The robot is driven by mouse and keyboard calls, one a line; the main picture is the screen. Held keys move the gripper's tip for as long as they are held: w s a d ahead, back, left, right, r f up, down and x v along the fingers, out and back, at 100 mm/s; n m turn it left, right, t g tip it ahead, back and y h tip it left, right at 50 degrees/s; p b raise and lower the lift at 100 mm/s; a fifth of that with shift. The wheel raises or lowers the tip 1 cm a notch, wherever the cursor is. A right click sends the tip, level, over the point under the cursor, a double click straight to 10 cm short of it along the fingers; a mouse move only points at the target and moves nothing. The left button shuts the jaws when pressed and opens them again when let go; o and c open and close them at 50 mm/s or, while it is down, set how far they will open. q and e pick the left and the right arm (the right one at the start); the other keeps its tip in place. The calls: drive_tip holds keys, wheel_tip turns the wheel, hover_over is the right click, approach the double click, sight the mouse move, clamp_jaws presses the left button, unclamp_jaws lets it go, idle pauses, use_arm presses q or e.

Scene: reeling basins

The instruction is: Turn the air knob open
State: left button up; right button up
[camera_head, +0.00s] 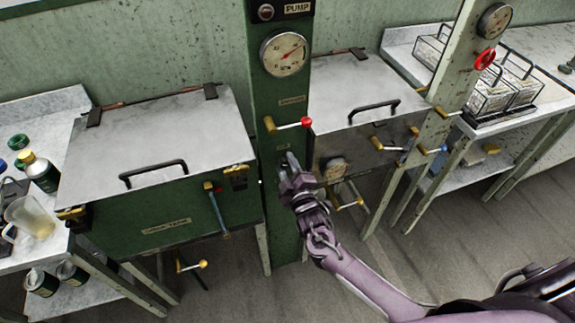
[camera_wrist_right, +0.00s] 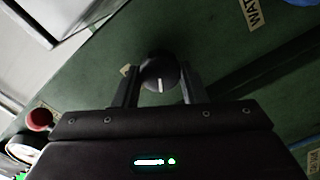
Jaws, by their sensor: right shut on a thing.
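The air knob (camera_wrist_right: 160,70) is round and black with a white mark, and shows in the right wrist view between my finger pads. The white mark points toward the bottom of that picture. My right gripper (camera_head: 290,165) is at the front of the green column (camera_head: 283,95), below the red-tipped lever. In the right wrist view my right gripper (camera_wrist_right: 160,88) is shut on the knob, one finger on each side. In the head view the knob is hidden by the gripper. My left gripper is not in view.
A red-tipped brass lever (camera_head: 290,124) sticks out just above the gripper. A lidded green tank (camera_head: 155,140) stands to the left and another lidded tank (camera_head: 350,95) to the right. A round gauge (camera_head: 285,53) is higher on the column.

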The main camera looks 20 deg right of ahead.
drive_tip(key=n, duration=0.6)
drive_tip(key=shift+f+p, duration=0.15)
drive_tip(key=shift+p, duration=0.25)
idle(0.3)
drive_tip(key=o, duration=1)
drive_tip(key=shift+s, duration=0.1)
drive_tip(key=s+b, duration=0.1)
drive_tip(key=s, duration=0.6)
drive_tip(key=shift+s+d, duration=0.1)
drive_tip(key=shift+s, duration=0.25)
